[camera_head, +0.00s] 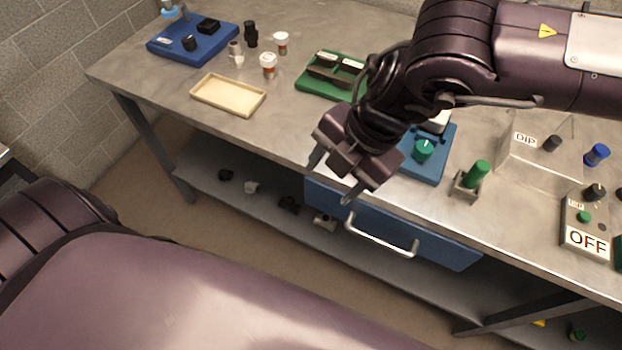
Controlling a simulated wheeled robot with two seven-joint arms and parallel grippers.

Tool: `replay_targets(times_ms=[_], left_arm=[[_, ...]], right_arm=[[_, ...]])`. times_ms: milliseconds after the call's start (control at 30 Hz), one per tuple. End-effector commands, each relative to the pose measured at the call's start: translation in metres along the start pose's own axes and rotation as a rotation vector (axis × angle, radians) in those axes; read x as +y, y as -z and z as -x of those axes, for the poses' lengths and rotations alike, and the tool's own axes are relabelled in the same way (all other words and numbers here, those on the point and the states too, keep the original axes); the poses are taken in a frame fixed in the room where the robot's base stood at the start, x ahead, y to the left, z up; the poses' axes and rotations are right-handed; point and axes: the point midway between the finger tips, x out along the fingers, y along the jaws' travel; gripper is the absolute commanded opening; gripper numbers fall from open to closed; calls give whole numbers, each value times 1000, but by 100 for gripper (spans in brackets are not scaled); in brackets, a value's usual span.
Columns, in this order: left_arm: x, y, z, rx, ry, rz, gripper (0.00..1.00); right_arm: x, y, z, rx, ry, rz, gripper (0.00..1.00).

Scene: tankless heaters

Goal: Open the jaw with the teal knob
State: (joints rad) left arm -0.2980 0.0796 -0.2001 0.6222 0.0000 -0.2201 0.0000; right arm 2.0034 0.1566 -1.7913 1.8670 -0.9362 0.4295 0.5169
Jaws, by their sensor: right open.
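A teal knob (424,150) sits on a blue base (435,166) on the workbench, just right of my right gripper. A white part shows behind the knob, and my right arm hides part of this device. I cannot tell how its jaw stands. My right gripper (330,182) is open and empty, pointing down by the bench's front edge, left of the knob and apart from it. My left gripper is not in view.
A green cylinder in a metal block (467,184) stands right of the blue base. A box marked OFF (586,240) is farther right. A cream tray (228,108) and a green tray (303,84) lie left. A blue drawer with a metal handle (380,240) is below the bench edge.

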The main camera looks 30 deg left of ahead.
Motion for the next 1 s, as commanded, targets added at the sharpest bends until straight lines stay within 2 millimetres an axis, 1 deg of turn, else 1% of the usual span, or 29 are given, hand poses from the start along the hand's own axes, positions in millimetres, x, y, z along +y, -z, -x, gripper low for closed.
replay_targets(times_ms=[33,100,233,400,867,933,1000], left_arm=[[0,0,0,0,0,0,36],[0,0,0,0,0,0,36],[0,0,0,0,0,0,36],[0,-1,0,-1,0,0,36],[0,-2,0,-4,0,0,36],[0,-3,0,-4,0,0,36],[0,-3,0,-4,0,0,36]], right_arm=[[3,6,-4,16,-15,10,57],[8,12,-8,30,-36,23,57],[13,20,-11,45,-61,36,57],[16,22,-12,50,-73,43,57],[15,22,-12,50,-72,43,57],[17,26,-14,58,-80,47,57],[23,36,-18,82,-111,61,57]])
